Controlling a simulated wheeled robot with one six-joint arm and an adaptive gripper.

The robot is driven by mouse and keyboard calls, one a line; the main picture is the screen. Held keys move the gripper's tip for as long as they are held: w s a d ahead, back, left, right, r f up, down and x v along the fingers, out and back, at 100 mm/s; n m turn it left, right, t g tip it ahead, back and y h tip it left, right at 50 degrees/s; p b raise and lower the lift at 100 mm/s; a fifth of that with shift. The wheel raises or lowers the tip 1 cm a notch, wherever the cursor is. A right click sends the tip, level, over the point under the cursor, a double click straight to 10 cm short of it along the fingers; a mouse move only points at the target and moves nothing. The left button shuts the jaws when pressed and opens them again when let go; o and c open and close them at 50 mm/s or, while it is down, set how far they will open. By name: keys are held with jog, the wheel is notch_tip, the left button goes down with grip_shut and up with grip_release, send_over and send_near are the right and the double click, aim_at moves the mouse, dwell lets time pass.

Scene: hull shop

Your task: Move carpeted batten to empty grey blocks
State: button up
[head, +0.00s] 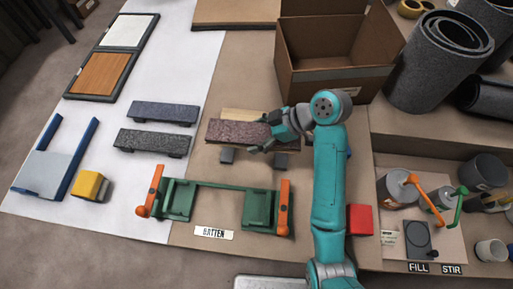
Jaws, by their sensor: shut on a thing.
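A brownish-purple carpeted batten (230,132) lies level in the middle of the brown work surface. My gripper (261,135) is shut on its right part, reaching in from the right. Two small grey blocks show just in front of and below the batten, a left one (227,156) and a right one (281,160). I cannot tell whether the batten touches them or hangs above. Two dark grey carpeted battens, a far one (164,112) and a near one (153,142), stand raised on the white sheet to the left.
A pale wooden strip (243,114) lies behind the held batten. A green jig (218,202) with orange clamps stands in front. An open cardboard box (333,70) is behind my arm. Carpet rolls (437,60) stand at right. A yellow block (90,186) sits at left.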

jog(key=shift+f, duration=4.8)
jog(key=shift+f, duration=0.15)
jog(key=o, duration=1.3)
jog(key=shift+o, duration=0.2)
jog(key=shift+d+r, duration=0.3)
jog(key=shift+r, duration=0.1)
jog(key=v, duration=0.6)
jog(key=shift+d+r, duration=0.3)
